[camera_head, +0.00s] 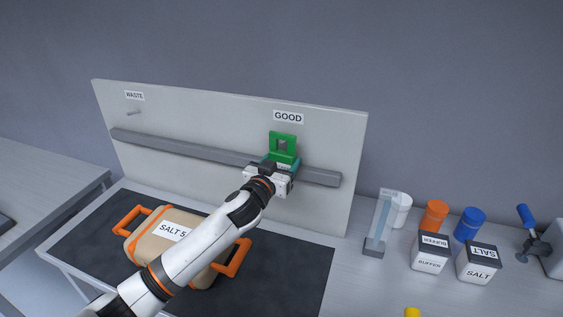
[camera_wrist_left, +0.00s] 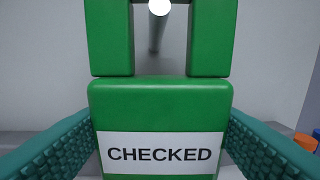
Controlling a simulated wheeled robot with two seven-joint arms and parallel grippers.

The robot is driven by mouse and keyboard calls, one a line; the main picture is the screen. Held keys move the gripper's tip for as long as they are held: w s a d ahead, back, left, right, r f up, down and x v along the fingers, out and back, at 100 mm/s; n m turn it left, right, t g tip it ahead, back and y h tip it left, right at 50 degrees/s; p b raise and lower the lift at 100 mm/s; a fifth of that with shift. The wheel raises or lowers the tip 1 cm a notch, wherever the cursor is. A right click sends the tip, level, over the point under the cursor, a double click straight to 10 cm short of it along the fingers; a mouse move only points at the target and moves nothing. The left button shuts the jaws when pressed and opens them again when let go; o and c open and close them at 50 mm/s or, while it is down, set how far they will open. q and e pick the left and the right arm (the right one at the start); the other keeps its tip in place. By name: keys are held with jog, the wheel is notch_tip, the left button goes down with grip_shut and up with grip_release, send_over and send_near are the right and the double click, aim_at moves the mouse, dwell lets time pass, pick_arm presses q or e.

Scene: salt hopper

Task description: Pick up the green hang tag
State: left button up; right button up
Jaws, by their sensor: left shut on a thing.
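The green hang tag (camera_head: 282,142) is upright in front of the back panel, just below the GOOD label (camera_head: 288,117). In the left wrist view the tag (camera_wrist_left: 160,110) fills the middle, with a white label reading CHECKED and a square opening above it. A grey peg (camera_wrist_left: 160,30) with a bright round end shows in that opening. My left gripper (camera_head: 281,163) is shut on the lower part of the tag; its teal fingers (camera_wrist_left: 160,145) press on both sides. My right gripper is not in view.
A grey rail (camera_head: 190,147) runs across the panel, with a bare peg (camera_head: 133,113) under the WASTE label (camera_head: 134,95). An orange-handled SALT container (camera_head: 150,235) lies on the dark mat (camera_head: 300,275), partly behind my arm. Jars and boxes, including a SALT box (camera_head: 478,264), stand at right.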

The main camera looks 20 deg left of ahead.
pick_arm(q)
jog(key=shift+r, duration=0.1)
jog(key=shift+r, duration=0.55)
jog(key=s+a+b, duration=0.2)
jog(key=s+b, duration=0.3)
jog(key=s, duration=1.3)
jog(key=shift+a+r, duration=0.15)
